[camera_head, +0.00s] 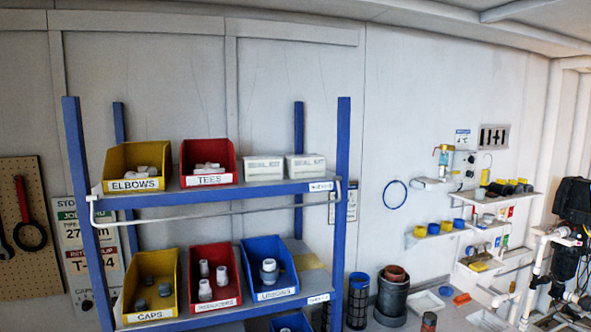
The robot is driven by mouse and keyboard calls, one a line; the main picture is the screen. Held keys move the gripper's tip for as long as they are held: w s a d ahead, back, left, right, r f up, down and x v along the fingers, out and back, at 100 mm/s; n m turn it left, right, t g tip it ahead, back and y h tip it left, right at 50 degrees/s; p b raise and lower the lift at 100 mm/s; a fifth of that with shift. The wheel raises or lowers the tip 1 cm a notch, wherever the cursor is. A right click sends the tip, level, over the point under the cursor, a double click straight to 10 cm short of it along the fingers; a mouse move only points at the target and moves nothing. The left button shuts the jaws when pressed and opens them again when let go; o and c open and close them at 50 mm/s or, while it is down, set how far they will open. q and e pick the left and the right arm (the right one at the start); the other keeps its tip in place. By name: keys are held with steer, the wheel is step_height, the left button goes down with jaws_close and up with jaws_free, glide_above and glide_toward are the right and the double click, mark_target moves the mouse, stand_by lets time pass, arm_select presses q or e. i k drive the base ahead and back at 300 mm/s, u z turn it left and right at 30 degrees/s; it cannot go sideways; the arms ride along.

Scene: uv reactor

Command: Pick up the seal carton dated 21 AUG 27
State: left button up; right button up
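Two white cartons stand side by side on the upper shelf of a blue-posted rack, right of the red TEES bin. The left carton (264,169) and the right carton (306,167) both seem to read "SEAL KIT" on the front. No date can be read on either one at this size. Neither of my grippers shows in the head view.
The upper shelf (215,190) also holds a yellow ELBOWS bin (133,184) and the red TEES bin (211,179). A pale rail (215,221) runs across the rack's front below it. More bins, yellow, red and blue, stand on the lower shelf (225,309).

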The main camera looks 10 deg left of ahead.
mark_target(302, 165)
steer(key=z, duration=0.1)
steer(key=k, duration=0.4)
steer(key=u, duration=1.15)
steer(key=i, duration=1.25)
steer(key=z, duration=0.25)
